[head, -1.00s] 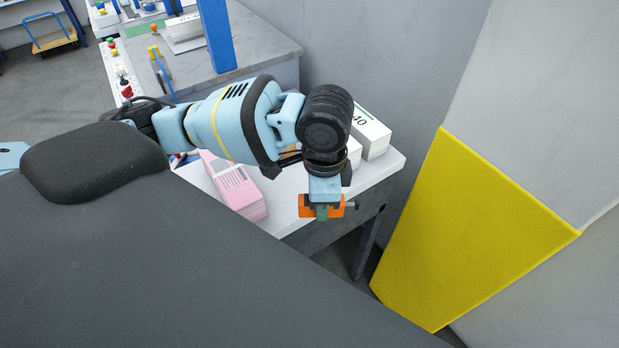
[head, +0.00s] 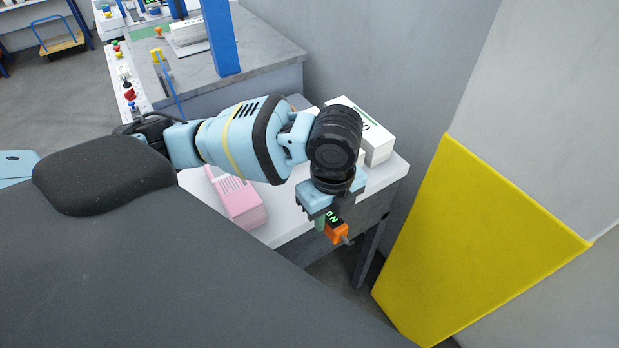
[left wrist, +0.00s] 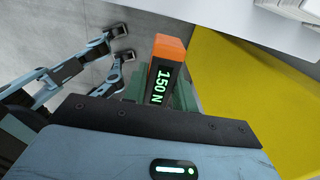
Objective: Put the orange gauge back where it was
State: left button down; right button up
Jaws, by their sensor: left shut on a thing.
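The orange gauge (head: 337,234) is a small block with a dark display panel and a short grey tip. The gripper holds the gauge in the air beside the front right edge of the white table (head: 290,218).
A pink stack of paper (head: 236,198) and white stacks (head: 375,140) lie on the table. A yellow panel (head: 480,250) on a grey column stands at the right. A grey bench (head: 262,55) with a blue post (head: 220,38) is farther back.

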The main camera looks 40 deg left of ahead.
pick_arm(q)
jog(key=w+a, duration=0.3)
jog(key=w+a+f, duration=0.1)
jog(key=w+a, duration=0.2)
jog(key=a, duration=0.1)
jog(key=w+a, duration=0.3)
jog(key=shift+w+a+f+b, duration=0.15)
jog(key=shift+a+b, duration=0.2)
jog(key=shift+a, duration=0.05)
jog(key=shift+w+a+f, duration=0.15)
jog(key=shift+f, duration=1.6)
jog(key=shift+f, duration=0.15)
jog(key=c, duration=1.1)
grip_release()
notch_tip(320, 180, up, 12)
jog(key=shift+r+p, duration=0.15)
jog(key=shift+p, duration=0.3)
